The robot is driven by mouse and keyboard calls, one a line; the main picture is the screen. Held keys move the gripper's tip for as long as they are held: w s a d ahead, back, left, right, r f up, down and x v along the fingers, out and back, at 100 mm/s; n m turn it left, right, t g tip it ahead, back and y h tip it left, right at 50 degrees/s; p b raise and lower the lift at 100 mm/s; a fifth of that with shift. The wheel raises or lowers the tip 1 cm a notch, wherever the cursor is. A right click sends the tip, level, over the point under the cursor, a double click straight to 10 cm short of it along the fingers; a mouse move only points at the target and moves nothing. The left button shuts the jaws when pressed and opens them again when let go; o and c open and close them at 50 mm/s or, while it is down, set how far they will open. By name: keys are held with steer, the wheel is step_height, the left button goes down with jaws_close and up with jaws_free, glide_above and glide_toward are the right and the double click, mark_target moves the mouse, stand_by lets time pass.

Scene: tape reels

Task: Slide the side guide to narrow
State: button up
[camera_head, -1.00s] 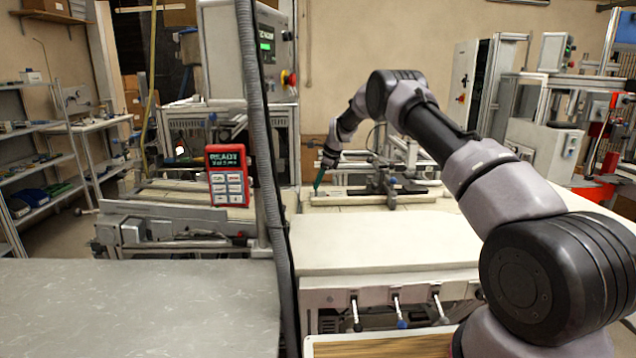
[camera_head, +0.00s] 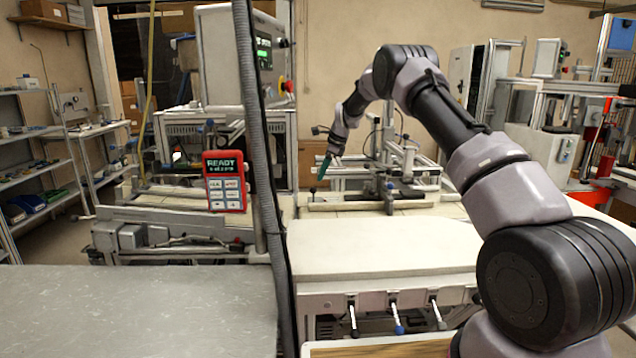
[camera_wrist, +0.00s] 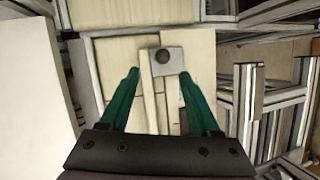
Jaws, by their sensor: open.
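My gripper (camera_head: 325,166) has green fingers and hangs above the machine bed in the head view. In the wrist view my gripper (camera_wrist: 159,74) is open, with its fingers apart and nothing held. A grey plate with a dark round knob (camera_wrist: 162,56) lies ahead of and between the fingertips. A narrow pale bar (camera_wrist: 147,90), apparently the side guide, runs back from beside the plate between the fingers. In the head view a small dark knob (camera_head: 312,191) stands below my gripper, beside a low rail (camera_head: 355,206). I cannot tell whether the fingers reach down to the bar's height.
A metal frame (camera_head: 392,170) with posts stands right of my gripper. Metal framing (camera_wrist: 255,105) also shows at the right of the wrist view. A red panel reading READY (camera_head: 225,180) and a grey vertical hose (camera_head: 258,130) are to the left. The pale near tabletop (camera_head: 385,245) is clear.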

steer(key=shift+v, duration=1.5)
steer(key=s+d+r+n+t, duration=0.1)
steer(key=s+d+r+n, duration=0.35)
steer(key=s+r, duration=0.7)
steer(key=s+d+r+n+t, duration=0.1)
steer(key=s+d+r+n, duration=0.3)
steer(key=s+r, duration=0.75)
steer(key=s+d+r+n+t+h, duration=0.1)
steer(key=s+d+r, duration=0.15)
steer(key=s, duration=0.45)
steer(key=s+d+r+n, duration=0.1)
steer(key=s+r+n, duration=0.15)
steer(key=s, duration=0.45)
steer(key=s+d+f+n, duration=0.1)
steer(key=s+f+n, duration=0.1)
steer(key=s, duration=0.6)
steer(key=s+d+f+n+t+h, duration=0.1)
steer(key=s+d+f, duration=0.1)
steer(key=s, duration=0.6)
steer(key=shift+s+f+n, duration=0.2)
steer(key=shift+f+n, duration=0.1)
steer(key=shift+n, duration=0.1)
